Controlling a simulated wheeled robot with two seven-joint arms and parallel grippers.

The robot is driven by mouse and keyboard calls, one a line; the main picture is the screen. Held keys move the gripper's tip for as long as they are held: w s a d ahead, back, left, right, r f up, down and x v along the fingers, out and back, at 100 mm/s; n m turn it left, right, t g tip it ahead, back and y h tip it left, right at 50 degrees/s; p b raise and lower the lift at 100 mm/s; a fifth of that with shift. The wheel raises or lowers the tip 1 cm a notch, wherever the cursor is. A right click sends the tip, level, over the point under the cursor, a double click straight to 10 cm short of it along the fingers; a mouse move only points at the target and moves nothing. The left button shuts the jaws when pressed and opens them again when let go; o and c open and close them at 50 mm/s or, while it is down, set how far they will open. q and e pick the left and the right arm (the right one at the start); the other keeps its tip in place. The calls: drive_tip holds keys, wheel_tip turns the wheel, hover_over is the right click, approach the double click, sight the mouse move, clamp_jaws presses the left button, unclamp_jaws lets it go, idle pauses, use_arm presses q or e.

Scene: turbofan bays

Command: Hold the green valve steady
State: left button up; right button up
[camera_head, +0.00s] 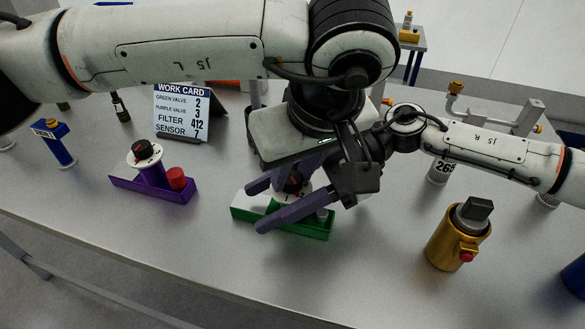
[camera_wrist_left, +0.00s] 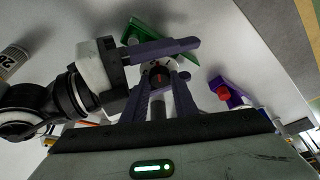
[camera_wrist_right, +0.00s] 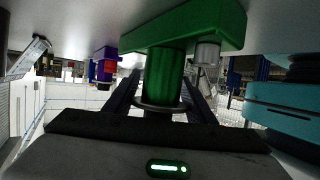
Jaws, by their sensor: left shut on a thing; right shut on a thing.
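The green valve stands upright on the table; its green base (camera_head: 310,230) shows at the middle of the head view. It has a green cylindrical body (camera_wrist_right: 164,72) and a black knob with a red mark (camera_wrist_left: 158,72). My left gripper (camera_head: 293,184) is above the valve, its fingers shut on the knob; its fingers also show in the left wrist view (camera_wrist_left: 162,82). My right gripper (camera_head: 262,207) reaches in from the side, with its purple fingers around the body, shut on it; they also show in the right wrist view (camera_wrist_right: 162,95). The arms partly hide the knob and dial.
A purple valve (camera_head: 152,180) with a red cap stands to the left. A work card (camera_head: 182,112) is behind it, reading green valve 2. A gold canister (camera_head: 458,238) stands to the right. The table front is clear.

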use_arm(q)
drive_tip(key=shift+n, duration=0.4)
drive_tip(key=o, duration=0.8)
drive_tip(key=m+h, duration=0.1)
drive_tip(key=m, duration=0.3)
drive_tip(key=shift+a, duration=0.2)
drive_tip(key=m+h, duration=0.2)
drive_tip(key=m, duration=0.3)
drive_tip(key=shift+a, duration=0.15)
drive_tip(key=v, duration=1.2)
drive_tip(key=shift+s, duration=0.15)
